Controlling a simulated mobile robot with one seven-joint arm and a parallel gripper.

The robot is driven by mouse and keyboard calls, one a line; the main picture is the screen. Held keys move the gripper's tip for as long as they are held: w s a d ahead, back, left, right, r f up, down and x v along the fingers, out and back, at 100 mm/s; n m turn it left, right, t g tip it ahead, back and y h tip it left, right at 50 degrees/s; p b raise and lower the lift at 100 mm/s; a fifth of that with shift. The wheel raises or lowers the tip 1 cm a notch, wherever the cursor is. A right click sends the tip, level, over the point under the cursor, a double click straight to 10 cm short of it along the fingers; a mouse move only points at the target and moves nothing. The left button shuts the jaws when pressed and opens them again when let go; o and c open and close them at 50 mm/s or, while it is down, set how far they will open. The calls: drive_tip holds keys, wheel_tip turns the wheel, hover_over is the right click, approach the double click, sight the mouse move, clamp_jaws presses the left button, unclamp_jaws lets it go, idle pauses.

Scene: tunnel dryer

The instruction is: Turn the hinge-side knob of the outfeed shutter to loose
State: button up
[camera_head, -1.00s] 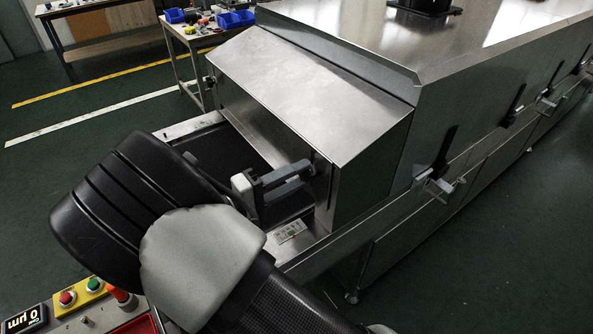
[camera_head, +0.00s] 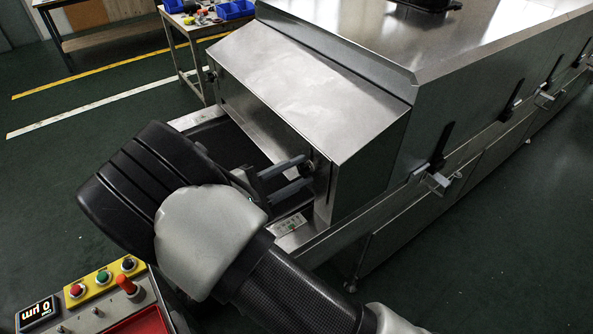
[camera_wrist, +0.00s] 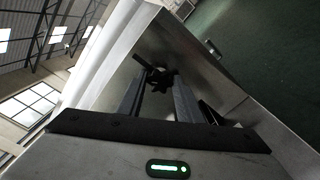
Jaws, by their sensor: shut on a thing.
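The outfeed shutter is at the open end of the dryer's sloped steel hood (camera_head: 310,85), with the belt opening below it. A dark lobed knob (camera_wrist: 160,80) sits on the steel face and shows in the wrist view between my finger ends. My gripper (camera_head: 304,172) reaches to the hood's near lower corner and is shut on this knob; the wrist view also shows my gripper (camera_wrist: 158,88) there. The fingers partly hide the knob in the head view. Another dark knob (camera_head: 211,77) is at the hood's far left edge. The knob's loose or tight setting cannot be read.
A control panel (camera_head: 103,277) with buttons and a red tray stands at the lower left. The steel side rail (camera_head: 335,237) runs close below my gripper. Black handles (camera_head: 437,160) line the dryer's right side. A table with blue bins (camera_head: 236,9) stands behind.

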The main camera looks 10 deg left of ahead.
idle(0.4)
drive_tip(key=o, duration=1)
drive_tip(key=shift+o, duration=0.2)
drive_tip(key=v, duration=1.7)
drive_tip(key=shift+s+b, duration=0.3)
drive_tip(key=shift+b, duration=0.1)
drive_tip(key=w+d+r+m+g+y+p, duration=0.2)
drive_tip(key=w+d+r+m+g+p, duration=0.15)
drive_tip(key=d+r+g, duration=0.55)
drive_tip(key=w+d+r+m+g+y+p, duration=0.15)
drive_tip(key=w+d+r+m+g, duration=0.35)
drive_tip(key=d, duration=0.9)
drive_tip(key=s+d+r+m+t+y+p, duration=0.6)
drive_tip(key=s+d+r, duration=0.6)
drive_tip(key=d+r, duration=0.3)
drive_tip(key=shift+d+m+y, duration=0.35)
drive_tip(key=shift+m+y, duration=0.5)
drive_tip(key=shift+y, duration=0.3)
